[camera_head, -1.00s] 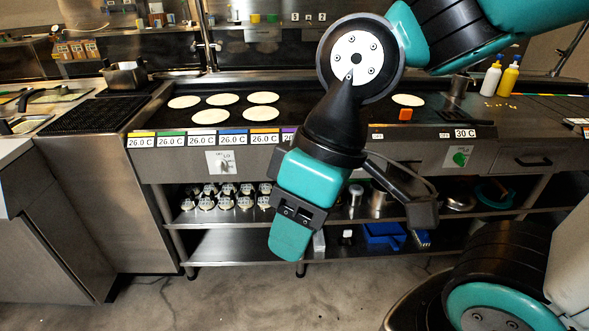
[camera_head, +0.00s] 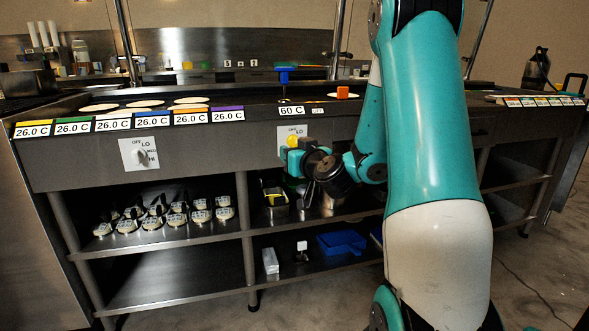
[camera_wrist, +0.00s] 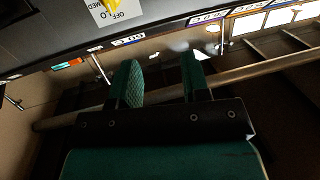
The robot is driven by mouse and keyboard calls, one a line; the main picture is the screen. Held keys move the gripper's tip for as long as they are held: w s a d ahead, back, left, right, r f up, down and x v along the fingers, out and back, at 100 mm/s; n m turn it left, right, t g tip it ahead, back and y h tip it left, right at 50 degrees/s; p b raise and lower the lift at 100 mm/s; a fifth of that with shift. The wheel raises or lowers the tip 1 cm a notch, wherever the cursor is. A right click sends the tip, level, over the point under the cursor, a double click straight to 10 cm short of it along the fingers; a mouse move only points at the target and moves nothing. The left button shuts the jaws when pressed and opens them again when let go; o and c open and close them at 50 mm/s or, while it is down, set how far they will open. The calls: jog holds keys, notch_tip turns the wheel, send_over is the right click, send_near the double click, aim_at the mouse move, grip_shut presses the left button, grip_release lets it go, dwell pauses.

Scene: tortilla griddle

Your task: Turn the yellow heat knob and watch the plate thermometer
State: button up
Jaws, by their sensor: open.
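The yellow heat knob (camera_head: 292,142) sits on a white OFF/LO dial plate on the counter front; a strip of yellow also shows at the top left of the wrist view (camera_wrist: 102,14). Above it a display (camera_head: 290,111) reads 60 C, beside a small OFF label. My gripper (camera_head: 292,161) is open in front of the dial, just below the knob in the head view. In the wrist view its two teal fingers (camera_wrist: 161,70) stand apart with nothing between them. I cannot tell whether a finger touches the knob.
A row of displays (camera_head: 131,122) reads 26.0 C along the left edge. A second dial (camera_head: 139,154) is at left. Tortillas (camera_head: 145,103), an orange block (camera_head: 343,92) and a blue-topped item (camera_head: 283,75) are on the counter. Shelves below hold several small items.

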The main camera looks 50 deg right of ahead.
jog(key=s+d+f+m+h, duration=0.2)
jog(key=d+h, duration=0.1)
jog(key=d, duration=0.2)
jog(key=p, duration=1.2)
send_near(296, 140)
jog(key=r+x, duration=0.1)
jog(key=x, duration=0.4)
jog(key=shift+g, duration=0.5)
jog(key=shift+f+p+x, duration=0.15)
jog(key=shift+p+x, duration=0.25)
jog(key=shift+x, duration=0.95)
jog(key=shift+f+p+x, duration=0.15)
jog(key=shift+p+x, duration=0.2)
jog(key=shift+x, duration=1)
jog(key=shift+c, duration=0.2)
jog(key=shift+a, duration=0.1)
grip_shut()
